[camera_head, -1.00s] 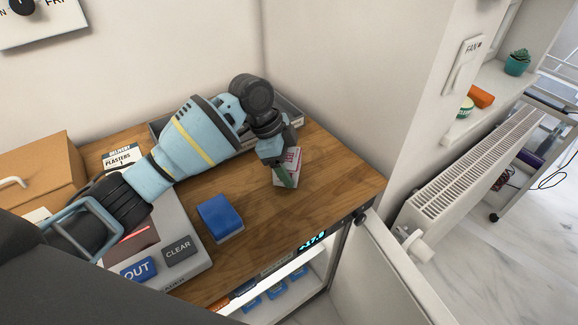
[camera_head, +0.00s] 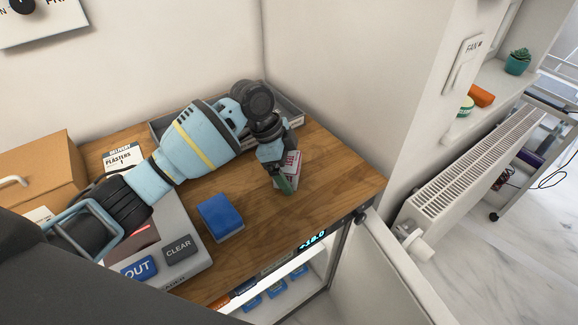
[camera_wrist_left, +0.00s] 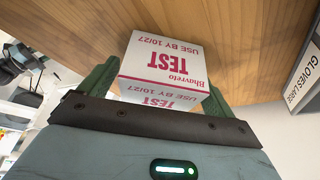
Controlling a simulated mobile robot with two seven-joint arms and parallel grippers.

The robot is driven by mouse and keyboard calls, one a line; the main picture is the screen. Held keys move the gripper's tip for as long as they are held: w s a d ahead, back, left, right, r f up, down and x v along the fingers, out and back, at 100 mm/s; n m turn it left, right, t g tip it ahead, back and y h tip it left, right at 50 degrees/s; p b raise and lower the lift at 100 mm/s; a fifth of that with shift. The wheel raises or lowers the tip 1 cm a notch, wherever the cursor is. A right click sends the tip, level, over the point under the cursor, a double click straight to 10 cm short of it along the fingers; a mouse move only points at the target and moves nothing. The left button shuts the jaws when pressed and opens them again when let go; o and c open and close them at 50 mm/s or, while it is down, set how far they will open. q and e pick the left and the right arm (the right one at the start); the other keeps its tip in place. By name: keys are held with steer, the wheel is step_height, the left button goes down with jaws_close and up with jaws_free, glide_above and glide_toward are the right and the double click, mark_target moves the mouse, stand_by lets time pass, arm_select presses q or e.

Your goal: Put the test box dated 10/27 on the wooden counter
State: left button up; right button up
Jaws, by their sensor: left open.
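The white and pink test box (camera_head: 292,168) is on the wooden counter (camera_head: 325,178), near its right end. In the left wrist view the box (camera_wrist_left: 165,58) reads "TEST" and "USE BY 10/27", upside down. My left gripper (camera_wrist_left: 158,92) is open, with one green finger on each side of the box. In the head view this gripper (camera_head: 283,184) reaches down at the box and hides part of it. My right gripper is not in view.
A blue box (camera_head: 220,218) lies left of the test box. A grey tray (camera_head: 290,110) stands behind my left wrist. A device with OUT and CLEAR keys (camera_head: 178,250) is at the front left. Below the counter is a lit fridge (camera_head: 290,285) with its door (camera_head: 375,270) open.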

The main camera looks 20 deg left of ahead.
arm_select(q)
steer(key=v, duration=1.2)
steer(key=shift+p, duration=0.3)
